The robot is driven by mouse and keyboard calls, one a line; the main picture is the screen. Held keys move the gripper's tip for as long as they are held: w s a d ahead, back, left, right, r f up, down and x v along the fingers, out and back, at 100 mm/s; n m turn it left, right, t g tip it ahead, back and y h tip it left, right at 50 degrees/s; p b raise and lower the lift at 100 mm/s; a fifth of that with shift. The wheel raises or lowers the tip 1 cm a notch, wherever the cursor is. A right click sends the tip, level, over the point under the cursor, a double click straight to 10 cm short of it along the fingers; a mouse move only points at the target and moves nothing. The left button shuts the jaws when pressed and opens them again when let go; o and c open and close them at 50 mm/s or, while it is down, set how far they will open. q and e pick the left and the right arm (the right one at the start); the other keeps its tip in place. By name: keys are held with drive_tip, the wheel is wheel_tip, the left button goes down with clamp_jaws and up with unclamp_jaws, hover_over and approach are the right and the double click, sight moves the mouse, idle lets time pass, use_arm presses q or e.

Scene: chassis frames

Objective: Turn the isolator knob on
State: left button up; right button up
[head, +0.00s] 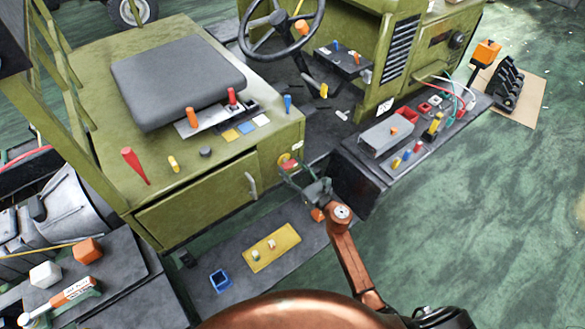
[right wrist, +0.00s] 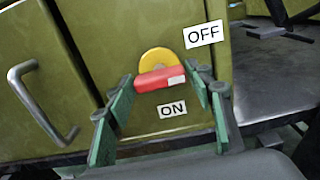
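The isolator knob (right wrist: 153,79) is a red bar on a yellow disc (right wrist: 157,58), on the green chassis panel. It lies nearly level, with a white mark at its right end. The OFF label (right wrist: 203,34) is up and right of it; the ON label (right wrist: 173,110) is below. My right gripper (right wrist: 160,84) is open, one finger on each side of the knob, with gaps visible; exact depth is unclear. In the head view, the knob (head: 286,160) is partly hidden by my right gripper (head: 294,171). My left gripper is out of view.
A grey door handle (right wrist: 42,100) is left of the knob. A dark ledge with a yellow plate (head: 272,247) and blue square holder (head: 220,280) lies below. Green floor (head: 450,220) is clear farther right.

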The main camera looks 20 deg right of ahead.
drive_tip(key=c, duration=0.7)
drive_tip(key=m+p, duration=0.1)
drive_tip(key=m, duration=0.3)
drive_tip(key=shift+m, duration=0.3)
drive_tip(key=m, duration=0.3)
drive_tip(key=shift+m+p, duration=0.35)
drive_tip(key=shift+m, duration=0.05)
drive_tip(key=m+p, duration=0.1)
drive_tip(key=m, duration=0.4)
drive_tip(key=shift+p, duration=0.35)
drive_tip(key=shift+m+p, duration=0.75)
drive_tip(key=shift+m, duration=1.55)
